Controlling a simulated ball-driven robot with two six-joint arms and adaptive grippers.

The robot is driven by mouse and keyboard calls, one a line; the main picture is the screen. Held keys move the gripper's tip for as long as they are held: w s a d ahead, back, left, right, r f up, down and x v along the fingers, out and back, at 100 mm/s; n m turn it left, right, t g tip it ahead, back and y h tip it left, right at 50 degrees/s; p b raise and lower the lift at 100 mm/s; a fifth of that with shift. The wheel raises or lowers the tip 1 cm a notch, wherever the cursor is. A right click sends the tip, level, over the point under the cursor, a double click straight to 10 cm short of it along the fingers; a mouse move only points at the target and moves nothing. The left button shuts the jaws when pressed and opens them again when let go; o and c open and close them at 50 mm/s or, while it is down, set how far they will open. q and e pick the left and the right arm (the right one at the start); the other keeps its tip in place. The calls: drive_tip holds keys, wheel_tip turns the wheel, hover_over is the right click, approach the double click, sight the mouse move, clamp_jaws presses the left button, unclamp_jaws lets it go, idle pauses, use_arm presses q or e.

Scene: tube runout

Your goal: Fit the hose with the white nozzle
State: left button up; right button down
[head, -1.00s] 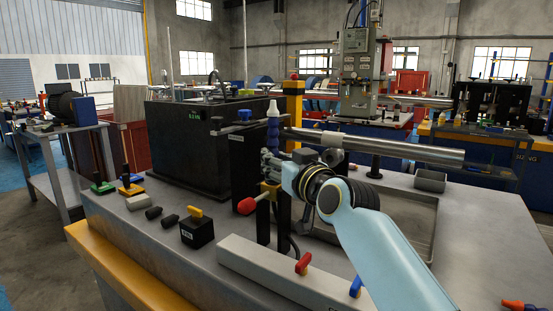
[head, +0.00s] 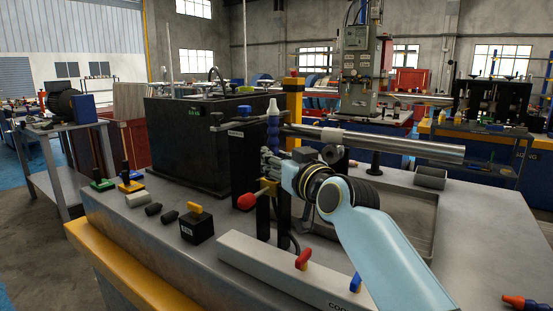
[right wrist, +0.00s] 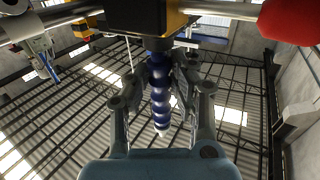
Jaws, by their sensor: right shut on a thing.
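The blue segmented hose (head: 273,132) stands upright with its white nozzle (head: 273,107) at the top. In the right wrist view the hose (right wrist: 160,92) runs from a dark fitting under a yellow-and-black block (right wrist: 172,18) to its white tip (right wrist: 162,131). My right gripper (head: 270,163) is shut on the lower part of the hose, with a finger on each side (right wrist: 160,75). The hose's lower end is partly hidden by the gripper in the head view, so I cannot tell how it is seated. My left gripper is not in view.
A red knob (head: 246,202) sticks out left of the post below the gripper. A steel bar (head: 400,148) runs right behind my arm. A black box with a yellow switch (head: 197,225) and red (head: 303,259) and blue (head: 355,283) levers stand in front. An orange nozzle (head: 514,301) lies lower right.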

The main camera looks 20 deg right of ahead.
drive_tip(key=shift+f+b, duration=0.55)
drive_tip(key=shift+f, duration=0.2)
drive_tip(key=shift+s+f+p, duration=0.1)
drive_tip(key=shift+f+p, duration=0.1)
drive_tip(key=shift+p, duration=0.15)
idle(0.5)
drive_tip(key=shift+f+b, duration=0.4)
idle(0.7)
drive_tip(key=shift+r, duration=0.1)
drive_tip(key=shift+r+p, duration=0.6)
drive_tip(key=shift+p, duration=0.1)
drive_tip(key=shift+r, duration=0.4)
idle(0.4)
